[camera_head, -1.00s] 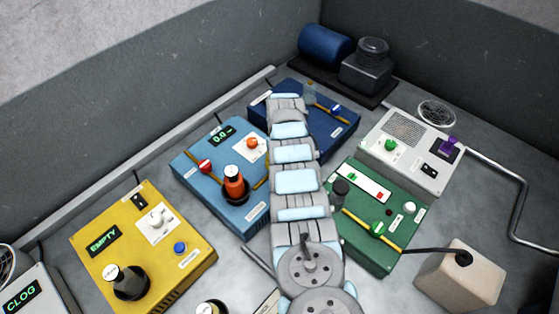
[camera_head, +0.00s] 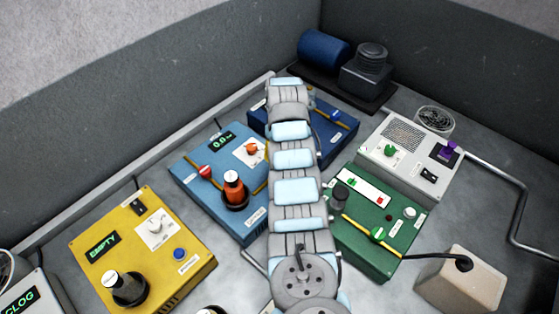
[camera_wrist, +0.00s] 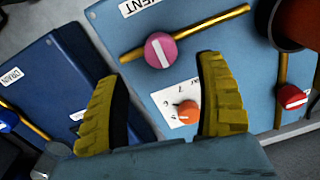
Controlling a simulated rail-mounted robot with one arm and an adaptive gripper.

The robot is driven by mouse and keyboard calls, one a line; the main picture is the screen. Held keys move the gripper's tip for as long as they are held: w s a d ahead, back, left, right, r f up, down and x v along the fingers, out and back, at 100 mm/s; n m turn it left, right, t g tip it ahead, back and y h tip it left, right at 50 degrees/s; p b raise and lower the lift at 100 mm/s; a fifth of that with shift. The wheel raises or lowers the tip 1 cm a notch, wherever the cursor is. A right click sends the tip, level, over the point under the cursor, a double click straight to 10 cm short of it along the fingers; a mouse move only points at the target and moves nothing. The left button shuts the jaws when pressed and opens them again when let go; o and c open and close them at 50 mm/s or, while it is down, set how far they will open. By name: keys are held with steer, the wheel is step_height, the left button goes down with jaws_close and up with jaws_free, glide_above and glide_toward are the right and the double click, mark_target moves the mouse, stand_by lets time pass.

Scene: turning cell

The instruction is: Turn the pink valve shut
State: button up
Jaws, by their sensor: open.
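The pink valve (camera_wrist: 161,50) is a round knob with a white bar, on a brass pipe (camera_wrist: 215,25) of a blue box (camera_wrist: 125,38) whose label ends in "ENT". The white bar lies about crosswise to the pipe. My gripper (camera_wrist: 162,70) is open, its two yellow ribbed fingers apart. In the wrist view the knob shows beyond the fingertips, between them sideways. No contact shows.
On the same box are an orange dial (camera_wrist: 187,112), a red valve (camera_wrist: 291,97) and an orange-red cylinder (camera_head: 233,186). A dark blue "DRAIN" box (camera_wrist: 45,85) stands close by. Green (camera_head: 375,260), yellow (camera_head: 190,225) and grey-white (camera_head: 410,165) boxes stand around.

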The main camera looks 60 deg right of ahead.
step_height(320, 180, up, 4)
steer(key=shift+s+r, duration=0.1)
steer(key=shift+r, duration=0.15)
stand_by(0.6)
